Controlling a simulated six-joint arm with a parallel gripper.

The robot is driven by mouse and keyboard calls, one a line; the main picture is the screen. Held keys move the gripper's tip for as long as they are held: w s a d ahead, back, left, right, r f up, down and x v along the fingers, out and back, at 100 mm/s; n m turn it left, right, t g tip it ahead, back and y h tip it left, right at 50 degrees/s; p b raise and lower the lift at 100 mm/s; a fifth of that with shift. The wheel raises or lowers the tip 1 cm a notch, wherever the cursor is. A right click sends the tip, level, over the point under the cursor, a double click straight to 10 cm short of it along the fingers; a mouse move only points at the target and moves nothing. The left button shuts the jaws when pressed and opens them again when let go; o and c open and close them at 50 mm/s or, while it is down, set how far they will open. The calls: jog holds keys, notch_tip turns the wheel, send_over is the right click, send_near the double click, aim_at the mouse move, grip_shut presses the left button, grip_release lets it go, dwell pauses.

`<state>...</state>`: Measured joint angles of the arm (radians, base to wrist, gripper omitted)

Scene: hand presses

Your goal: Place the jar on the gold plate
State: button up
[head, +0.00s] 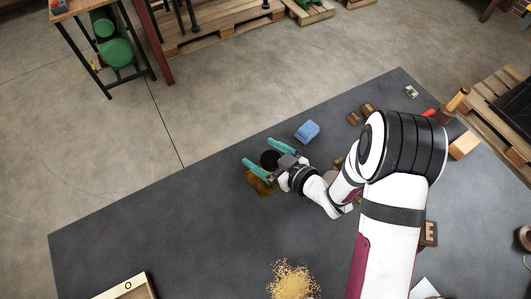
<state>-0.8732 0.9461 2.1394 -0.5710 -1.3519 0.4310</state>
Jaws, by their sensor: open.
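My gripper (257,151) is open, its two teal fingers spread and pointing to the upper left. A dark round thing, which looks like the top of the jar (269,159), shows between the fingers. I cannot tell whether either finger touches it. The gold plate (260,186) is a brownish-gold patch on the dark table, just below the jar in the picture and partly hidden by the lower finger and the wrist. From above I cannot tell whether the jar rests on the plate's edge or beside it.
A blue block (307,131) lies right of the fingers on the dark table (150,225). Small brown blocks (354,118) lie beyond it. A pile of yellow grains (292,281) and a wooden box (128,288) are at the front. The table's left part is clear.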

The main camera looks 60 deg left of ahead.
jog(key=shift+d+r, duration=0.2)
jog(key=shift+r, duration=0.05)
jog(key=v, duration=1.2)
jog(key=w+d+m+t+h, duration=0.2)
jog(key=w+d+m+t, duration=0.15)
jog(key=w, duration=0.25)
jog(key=w+d+m+t+h, duration=0.2)
jog(key=w+d+t, duration=0.15)
jog(key=w, duration=0.35)
jog(key=w+d+r+m+t+h, duration=0.1)
jog(key=w+d+r+m+h, duration=0.2)
jog(key=d, duration=0.5)
jog(key=w+d+r+m+t+h, duration=0.1)
jog(key=d+r+m+t+h, duration=0.25)
jog(key=d, duration=0.55)
jog(key=s+d+r+m+g+h, duration=0.3)
jog(key=s+d+m+g, duration=0.3)
jog(key=s+d+m, duration=0.5)
jog(key=s+a+r+m+g+y, duration=0.2)
jog(key=s+a, duration=0.4)
jog(key=s, duration=0.4)
jog(key=shift+s+r+m, duration=0.25)
jog(key=shift+s+m, duration=0.1)
jog(key=shift+m, duration=0.25)
